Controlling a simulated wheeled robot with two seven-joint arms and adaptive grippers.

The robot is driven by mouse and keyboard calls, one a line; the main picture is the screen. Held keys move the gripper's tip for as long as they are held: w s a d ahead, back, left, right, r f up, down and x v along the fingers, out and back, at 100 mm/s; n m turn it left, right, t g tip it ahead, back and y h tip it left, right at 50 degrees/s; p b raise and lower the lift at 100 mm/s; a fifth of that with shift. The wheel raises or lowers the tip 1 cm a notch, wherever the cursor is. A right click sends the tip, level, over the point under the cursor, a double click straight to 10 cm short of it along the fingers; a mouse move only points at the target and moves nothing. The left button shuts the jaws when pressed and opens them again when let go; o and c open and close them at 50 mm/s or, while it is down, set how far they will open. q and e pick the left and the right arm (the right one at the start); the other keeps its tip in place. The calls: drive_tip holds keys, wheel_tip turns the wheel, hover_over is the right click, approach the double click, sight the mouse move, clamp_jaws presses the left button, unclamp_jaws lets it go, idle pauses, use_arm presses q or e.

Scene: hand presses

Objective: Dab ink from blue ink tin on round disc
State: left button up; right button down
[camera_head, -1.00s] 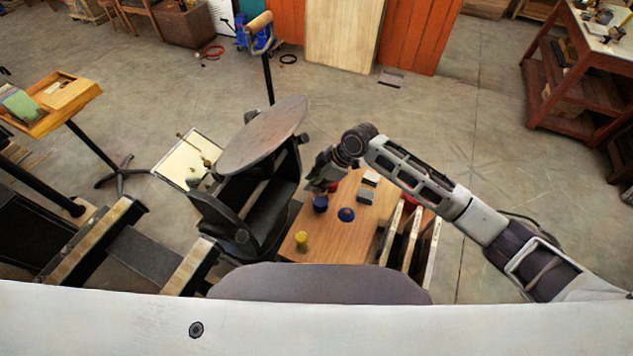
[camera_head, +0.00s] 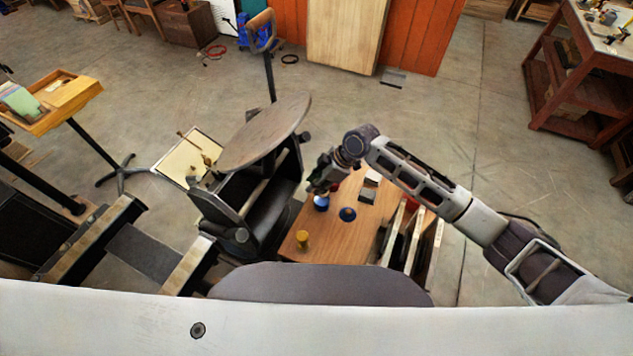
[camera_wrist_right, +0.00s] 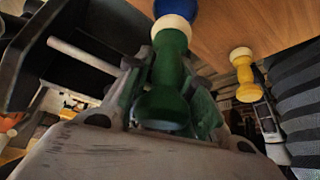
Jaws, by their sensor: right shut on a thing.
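My right gripper (camera_head: 322,186) is over the small wooden table, beside the press. The right wrist view shows it shut on the green handle (camera_wrist_right: 171,70) of a dabber with a cream collar (camera_wrist_right: 172,25). Blue shows beyond the collar at the frame's top edge. In the head view, a blue and whitish thing (camera_head: 321,203) shows just below the gripper; I cannot tell whether it is the pad or a tin. A dark blue round thing (camera_head: 348,214) with a brownish centre lies to its right. The round disc (camera_head: 262,136) is tilted on top of the press, left of the gripper. My left gripper is not in view.
A yellow-handled dabber (camera_wrist_right: 245,75) stands on the table (camera_head: 330,245), near its front left corner. Grey blocks (camera_head: 367,196) and a red tin (camera_head: 410,203) are to the right of the gripper. The black press (camera_head: 240,205) borders the table on the left.

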drive_tip(key=shift+f+b, duration=1.4)
drive_tip(key=shift+f, duration=0.5)
drive_tip(key=shift+f, duration=0.25)
drive_tip(key=shift+s+d+f, duration=0.1)
drive_tip(key=shift+s+f, duration=0.05)
drive_tip(key=shift+f, duration=0.1)
idle(1.9)
drive_tip(key=shift+r, duration=0.15)
drive_tip(key=shift+r+p, duration=2)
drive_tip(key=shift+r, duration=0.1)
drive_tip(key=shift+m, duration=0.4)
